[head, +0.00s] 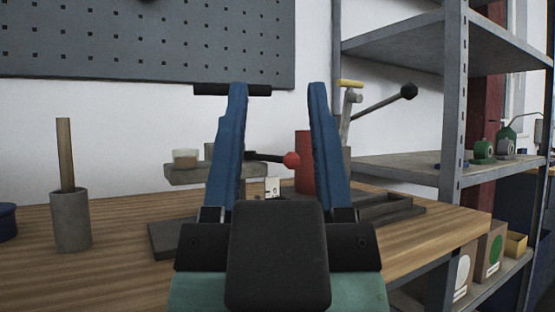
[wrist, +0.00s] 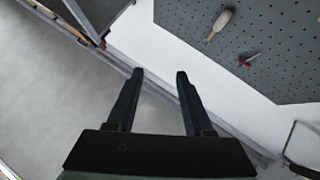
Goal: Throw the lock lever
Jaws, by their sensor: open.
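A short black lever with a red knob (head: 291,160) shows between my fingers in the head view, at a machine on the workbench. A longer dark lever with a black ball (head: 408,91) slants up to the right from the machine's grey upright. The frames do not make clear which one is the lock lever. A red cylinder (head: 302,175) stands behind the right finger. My gripper (head: 278,90) is open and empty, its blue fingers hiding part of the machine. In the wrist view my gripper (wrist: 160,75) shows neither lever.
The wooden bench (head: 110,225) carries a grey cup (head: 70,222) with a wooden stick at left. A grey metal shelf (head: 400,168) stands at right. A pegboard (head: 130,40) hangs behind; the wrist view shows tools on it (wrist: 220,25). Bench surface is clear at front left.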

